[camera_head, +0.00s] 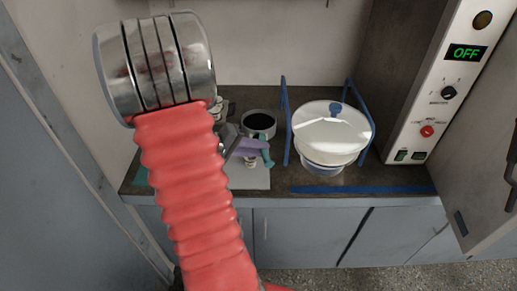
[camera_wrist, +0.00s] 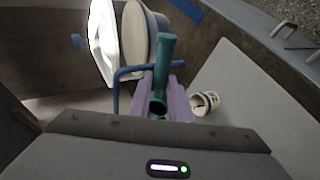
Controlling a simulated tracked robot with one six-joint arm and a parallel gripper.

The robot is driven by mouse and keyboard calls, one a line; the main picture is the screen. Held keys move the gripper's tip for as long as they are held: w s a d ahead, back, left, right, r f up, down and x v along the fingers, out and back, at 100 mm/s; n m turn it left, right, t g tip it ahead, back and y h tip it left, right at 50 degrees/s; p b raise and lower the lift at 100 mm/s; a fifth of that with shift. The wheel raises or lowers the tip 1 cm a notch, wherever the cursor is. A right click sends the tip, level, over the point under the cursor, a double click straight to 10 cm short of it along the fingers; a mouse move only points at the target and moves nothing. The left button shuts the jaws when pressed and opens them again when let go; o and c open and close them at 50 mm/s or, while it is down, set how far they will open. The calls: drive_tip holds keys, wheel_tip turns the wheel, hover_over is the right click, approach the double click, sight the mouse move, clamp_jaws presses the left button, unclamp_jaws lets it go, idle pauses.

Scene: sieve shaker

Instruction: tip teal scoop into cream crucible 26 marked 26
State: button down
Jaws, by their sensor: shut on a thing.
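The teal scoop (camera_wrist: 166,62) is held between the purple fingers of my gripper (camera_wrist: 160,98), its handle standing up in the wrist view. In the head view the scoop (camera_head: 266,156) sticks out to the right of my gripper (camera_head: 246,147). A small cream crucible (camera_wrist: 206,102) with dark marking lies right of the fingers in the wrist view, apart from the scoop. In the head view the crucible (camera_head: 250,163) shows just below my gripper, partly hidden. I cannot read its number or tell what the scoop holds.
A dark-mouthed pot (camera_head: 258,122) stands behind my gripper. A white lidded vessel (camera_head: 331,138) stands between blue racks (camera_head: 286,125) to the right. A panel (camera_head: 437,95) reads OFF. A pale mat (camera_head: 258,181) lies on the dark counter. My red arm hides the left part.

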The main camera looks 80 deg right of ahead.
drive_tip(key=shift+w+a+f+n+g+h, duration=0.15)
drive_tip(key=shift+w+f+n+g+h, duration=0.15)
drive_tip(key=shift+g+h, duration=0.9)
drive_tip(key=shift+w+a+f+n+g+h, duration=0.1)
drive_tip(key=shift+w+f+n+g+h, duration=0.2)
drive_tip(key=shift+g+h, duration=0.85)
drive_tip(key=shift+w+a+f+n+g+h, duration=0.3)
drive_tip(key=shift+g+h, duration=0.35)
drive_tip(key=shift+g, duration=1)
drive_tip(key=shift+s+d, duration=0.1)
drive_tip(key=shift+d, duration=0.05)
drive_tip(key=shift+r, duration=0.1)
drive_tip(key=shift+s+d+r+m+t+y, duration=0.15)
drive_tip(key=shift+r+m+t+y, duration=0.1)
drive_tip(key=shift+t+y, duration=0.45)
drive_tip(key=shift+s+a+r+m+t+y, duration=0.15)
drive_tip(key=shift+r+m+t+y, duration=0.1)
drive_tip(key=shift+t+y, duration=0.4)
drive_tip(key=shift+d, duration=0.15)
drive_tip(key=shift+s+d+r+m+t+y, duration=0.1)
drive_tip(key=shift+r+t+y, duration=0.25)
drive_tip(key=shift+t, duration=0.3)
drive_tip(key=shift+s+r+m+t+y, duration=0.1)
drive_tip(key=shift+s+r+t+y, duration=0.1)
drive_tip(key=shift+t+y, duration=0.4)
drive_tip(key=shift+s+d+r+m+t+y, duration=0.1)
drive_tip(key=shift+r+t+y, duration=0.2)
drive_tip(key=shift+t, duration=0.4)
